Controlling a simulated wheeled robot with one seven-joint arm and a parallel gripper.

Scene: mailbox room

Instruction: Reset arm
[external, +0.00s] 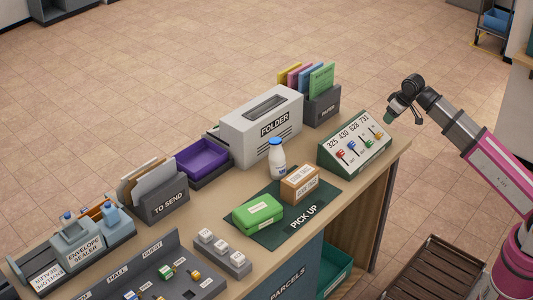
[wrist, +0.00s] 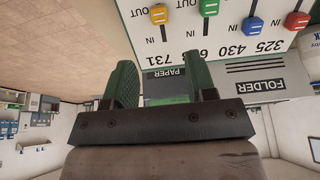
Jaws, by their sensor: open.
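My gripper (external: 390,117) is at the right, just beyond the right end of the counter, close to the switch panel (external: 355,143). In the wrist view my gripper (wrist: 160,85) shows two green fingers spread apart with no object between them. The switch panel also fills the top of the wrist view (wrist: 225,45), upside down, with its coloured switches.
The counter (external: 225,182) carries a folder machine (external: 260,125), a paper holder (external: 322,106), a white bottle (external: 277,158), a brown parcel (external: 300,184) and a green parcel (external: 258,212) on the pick-up mat (external: 290,233). A slatted rack (external: 428,272) stands below my arm. Floor behind the counter is clear.

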